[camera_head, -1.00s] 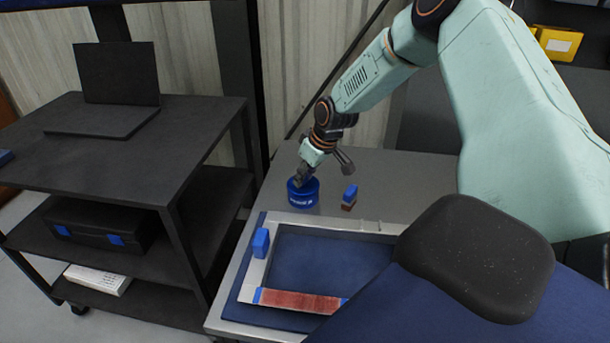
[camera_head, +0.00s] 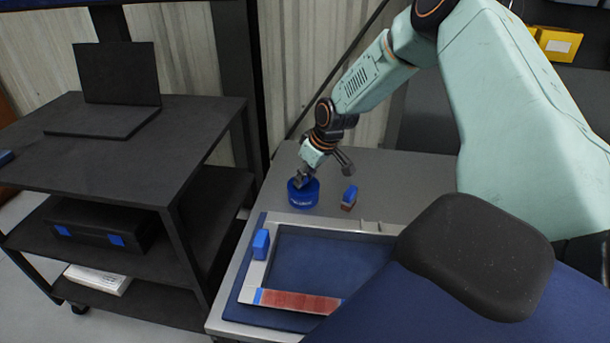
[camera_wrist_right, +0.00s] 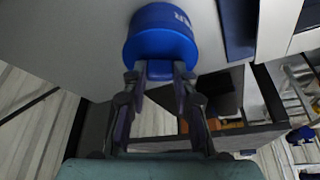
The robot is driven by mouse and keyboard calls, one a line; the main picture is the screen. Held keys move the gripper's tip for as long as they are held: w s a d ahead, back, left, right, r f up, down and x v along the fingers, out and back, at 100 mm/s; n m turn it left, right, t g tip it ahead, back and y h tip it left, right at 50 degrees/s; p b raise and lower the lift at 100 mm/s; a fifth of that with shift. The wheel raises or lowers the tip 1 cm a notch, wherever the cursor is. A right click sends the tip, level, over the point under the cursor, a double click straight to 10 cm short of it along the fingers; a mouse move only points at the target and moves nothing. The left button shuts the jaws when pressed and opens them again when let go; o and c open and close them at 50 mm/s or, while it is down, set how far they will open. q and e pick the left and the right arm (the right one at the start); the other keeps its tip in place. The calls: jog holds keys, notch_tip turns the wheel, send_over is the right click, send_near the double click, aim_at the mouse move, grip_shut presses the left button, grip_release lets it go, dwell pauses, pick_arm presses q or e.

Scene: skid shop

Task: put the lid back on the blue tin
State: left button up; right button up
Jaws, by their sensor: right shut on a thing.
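The blue tin (camera_head: 303,194) with white lettering stands upright on the grey bench top. It also shows at the top of the right wrist view (camera_wrist_right: 162,38). My right gripper (camera_head: 304,179) reaches down to the tin's top from above. In the right wrist view its two fingers (camera_wrist_right: 160,76) are shut on the blue lid (camera_wrist_right: 160,66) at the tin's top end. Lid and tin look the same blue, and the fingers hide part of the joint, so I cannot tell whether the lid sits fully down. My left gripper is out of view.
A small blue and brown block (camera_head: 349,197) stands just right of the tin. In front lies a pale frame (camera_head: 340,226) around a dark blue panel, with a blue block (camera_head: 261,243) and a red strip (camera_head: 300,301) on it. A dark cart (camera_head: 120,180) with a laptop stands left.

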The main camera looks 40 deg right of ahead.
jog(key=o, duration=1)
jog(key=shift+o, duration=0.2)
jog(key=o, duration=0.5)
jog(key=shift+c, duration=0.2)
jog(key=shift+r+p, duration=3.55)
jog(key=shift+p, duration=0.1)
jog(key=shift+c, duration=0.5)
grip_shut()
